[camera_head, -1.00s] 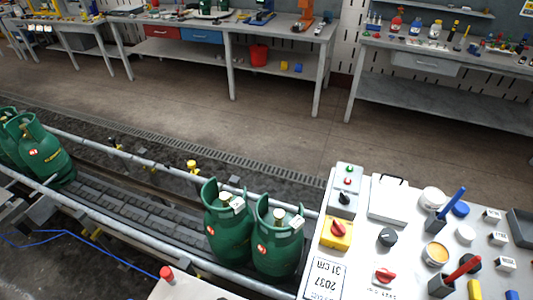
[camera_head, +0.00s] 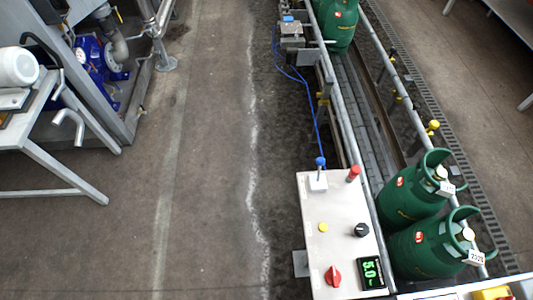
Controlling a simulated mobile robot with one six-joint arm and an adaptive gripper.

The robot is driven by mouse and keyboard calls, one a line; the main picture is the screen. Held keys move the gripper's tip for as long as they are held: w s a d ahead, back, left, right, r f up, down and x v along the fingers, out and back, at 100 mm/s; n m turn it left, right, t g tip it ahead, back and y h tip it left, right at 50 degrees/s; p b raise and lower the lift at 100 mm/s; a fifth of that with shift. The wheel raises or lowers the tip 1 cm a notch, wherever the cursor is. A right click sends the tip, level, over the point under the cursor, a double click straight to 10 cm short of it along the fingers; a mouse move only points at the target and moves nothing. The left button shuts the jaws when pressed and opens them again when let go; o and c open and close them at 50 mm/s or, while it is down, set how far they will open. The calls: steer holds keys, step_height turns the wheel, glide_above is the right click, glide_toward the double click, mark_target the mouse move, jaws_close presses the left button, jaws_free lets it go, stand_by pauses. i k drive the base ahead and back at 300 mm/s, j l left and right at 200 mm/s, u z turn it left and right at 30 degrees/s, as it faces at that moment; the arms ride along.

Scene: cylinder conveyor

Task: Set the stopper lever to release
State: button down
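A small lever with a blue knob (camera_head: 320,162) stands on a white block at the far left corner of a pale control panel (camera_head: 327,222) beside the conveyor. It is the only lever-like control I see on this panel, and it looks close to upright. I cannot read any label for its positions. The conveyor (camera_head: 362,112) carries two green gas cylinders (camera_head: 405,199) side by side to the right of the panel. Another green cylinder (camera_head: 340,25) is farther up the line. My gripper is not in view.
The panel also has a red-topped post (camera_head: 353,173), a yellow button (camera_head: 323,227), a black knob (camera_head: 361,230), a red knob (camera_head: 333,276) and a green-digit display (camera_head: 372,273). Rails (camera_head: 347,110) border the conveyor. Open floor (camera_head: 205,180) lies left; a grey table (camera_head: 50,170) stands beyond.

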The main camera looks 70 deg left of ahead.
mark_target(321, 161)
steer(key=k+u, duration=0.1)
steer(key=u, duration=1.8)
steer(key=i+j+z, duration=0.1)
steer(key=i+j, duration=0.05)
steer(key=j, duration=0.05)
